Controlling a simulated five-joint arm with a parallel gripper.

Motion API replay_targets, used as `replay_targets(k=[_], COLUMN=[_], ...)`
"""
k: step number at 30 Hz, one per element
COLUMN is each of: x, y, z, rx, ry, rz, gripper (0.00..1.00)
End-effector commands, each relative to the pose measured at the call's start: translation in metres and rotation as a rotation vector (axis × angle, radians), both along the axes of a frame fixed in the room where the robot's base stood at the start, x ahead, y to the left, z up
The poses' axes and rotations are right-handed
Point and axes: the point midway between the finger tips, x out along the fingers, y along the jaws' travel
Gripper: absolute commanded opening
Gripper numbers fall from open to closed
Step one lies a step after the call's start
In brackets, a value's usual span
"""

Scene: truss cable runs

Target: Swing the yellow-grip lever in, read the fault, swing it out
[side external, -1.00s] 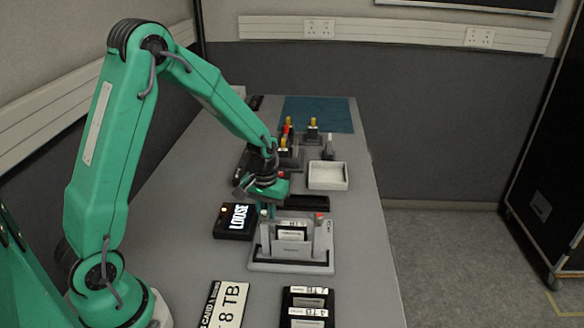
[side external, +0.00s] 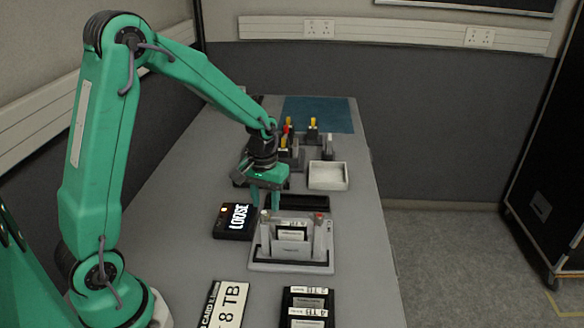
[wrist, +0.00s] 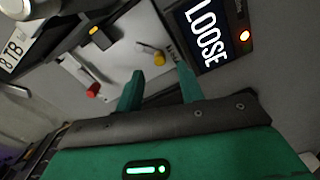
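The yellow-grip lever (wrist: 152,54) shows in the wrist view on the pale dock (wrist: 125,58), its grip just beyond my fingertips. The red-grip lever (wrist: 93,90) is on the other side of the dock. In the side view the dock (side external: 262,264) holds a labelled cartridge (side external: 292,234) upright between its two side levers. The black display (wrist: 205,32) reads LOOSE, with an orange light lit; it also shows in the side view (side external: 235,221). My gripper (wrist: 158,72) is open and empty, its fingers apart; in the side view (side external: 265,203) it hangs behind the dock's left side.
A placard reading 8 TB (side external: 224,305) and black cartridges (side external: 307,308) lie at the front. A white tray (side external: 328,176), yellow- and red-topped items (side external: 313,125) and a blue mat (side external: 325,113) are farther back. The table's right edge is clear.

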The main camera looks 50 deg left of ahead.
Motion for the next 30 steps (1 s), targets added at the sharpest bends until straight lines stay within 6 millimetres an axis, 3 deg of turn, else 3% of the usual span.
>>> replay_targets(k=[7,23,30], x=[0.000,-0.001,-0.008], y=[0.000,0.000,-0.006], z=[0.028,0.035,0.052], rx=[0.000,0.000,0.006], ry=[-0.002,-0.002,-0.034], rz=[0.001,-0.001,-0.030], gripper=[0.38,0.38,0.38])
